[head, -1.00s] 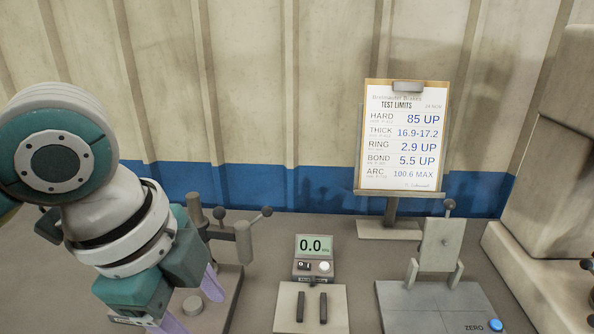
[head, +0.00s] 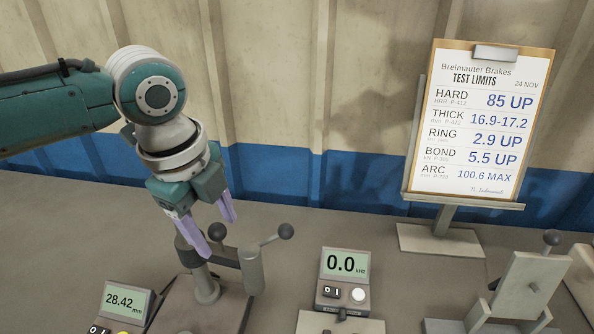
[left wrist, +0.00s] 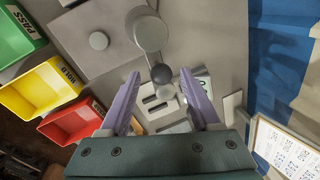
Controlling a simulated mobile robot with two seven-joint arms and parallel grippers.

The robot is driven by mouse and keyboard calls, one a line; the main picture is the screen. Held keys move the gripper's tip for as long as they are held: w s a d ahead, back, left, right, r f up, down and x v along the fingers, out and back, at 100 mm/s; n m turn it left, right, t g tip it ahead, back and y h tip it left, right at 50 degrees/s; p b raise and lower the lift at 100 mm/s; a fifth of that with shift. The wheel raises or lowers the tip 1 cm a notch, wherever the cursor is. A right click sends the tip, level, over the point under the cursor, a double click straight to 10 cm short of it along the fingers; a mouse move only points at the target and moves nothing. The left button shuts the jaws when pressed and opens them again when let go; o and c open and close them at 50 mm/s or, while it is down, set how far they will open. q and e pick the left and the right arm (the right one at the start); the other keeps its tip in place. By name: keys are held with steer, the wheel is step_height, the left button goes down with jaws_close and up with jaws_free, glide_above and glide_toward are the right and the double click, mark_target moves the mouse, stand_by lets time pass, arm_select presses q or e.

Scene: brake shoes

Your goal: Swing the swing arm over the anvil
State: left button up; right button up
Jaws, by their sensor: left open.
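The swing arm (head: 226,256) is a grey bar on a post, with an upright cylinder and a dark ball-ended handle at its right end. In the left wrist view its cylinder (left wrist: 150,32) is beside the round grey anvil (left wrist: 98,41), not over it. My left gripper (head: 217,238) is open, pointing down near the bar in the head view. In the left wrist view a dark ball (left wrist: 161,74) appears between the open fingertips (left wrist: 162,80); I cannot tell whether they touch it. My right gripper is not in view.
A display reading 28.42 (head: 127,301) stands left, and a 0.0 meter (head: 345,266) stands right of the swing arm. A test-limits board (head: 475,125) stands behind. Green (left wrist: 18,40), yellow (left wrist: 42,88) and red (left wrist: 72,121) bins lie left in the wrist view.

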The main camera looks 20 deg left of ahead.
arm_select(q)
steer(key=shift+w+f, duration=0.25)
steer(key=shift+f, duration=0.85)
jaws_close()
stand_by(0.7)
